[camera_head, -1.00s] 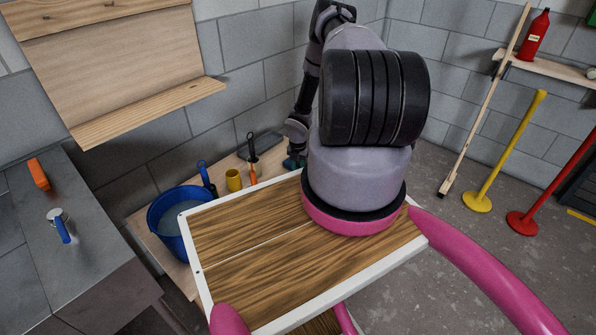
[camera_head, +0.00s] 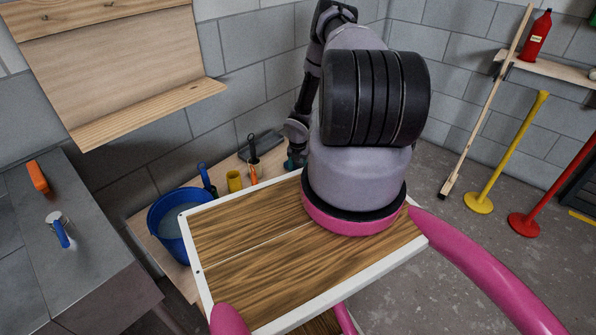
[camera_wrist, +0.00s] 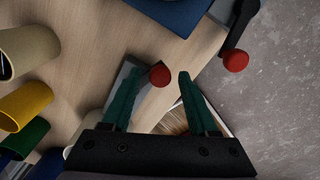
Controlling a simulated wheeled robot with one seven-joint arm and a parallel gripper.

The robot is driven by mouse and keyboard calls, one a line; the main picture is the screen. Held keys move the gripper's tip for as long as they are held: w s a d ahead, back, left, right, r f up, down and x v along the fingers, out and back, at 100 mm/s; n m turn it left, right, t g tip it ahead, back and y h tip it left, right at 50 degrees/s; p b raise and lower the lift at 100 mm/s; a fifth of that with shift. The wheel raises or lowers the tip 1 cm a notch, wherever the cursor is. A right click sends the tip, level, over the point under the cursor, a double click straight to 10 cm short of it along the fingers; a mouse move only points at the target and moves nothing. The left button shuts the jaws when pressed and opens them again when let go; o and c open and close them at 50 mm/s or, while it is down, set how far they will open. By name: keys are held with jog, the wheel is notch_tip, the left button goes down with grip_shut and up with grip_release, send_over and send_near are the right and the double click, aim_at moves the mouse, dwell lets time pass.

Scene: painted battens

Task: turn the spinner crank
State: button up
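No part is plainly marked as the spinner crank. In the wrist view, a black arm (camera_wrist: 241,18) with a red knob (camera_wrist: 235,61) at its end sits at upper right, beside a dark blue part (camera_wrist: 178,10). A second red knob (camera_wrist: 159,75) appears between the fingertips of my gripper (camera_wrist: 158,77); I cannot tell its depth or what it is fixed to. My gripper's green fingers are apart, with gaps either side of that knob. In the head view my gripper (camera_head: 295,159) is small and partly hidden behind my arm, over the far end of the bench.
The wooden bench (camera_head: 150,222) holds a blue bucket (camera_head: 170,240), a yellow cup (camera_head: 235,181) and an orange-handled tool (camera_head: 252,174). The wrist view shows a beige cup (camera_wrist: 30,50), a yellow cup (camera_wrist: 26,105) and a green cup (camera_wrist: 25,138) at left. Grey floor lies right.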

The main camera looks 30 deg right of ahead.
jog(key=shift+r, duration=0.1)
notch_tip(320, 180, up, 11)
jog(key=shift+f, duration=0.2)
dwell(0.5)
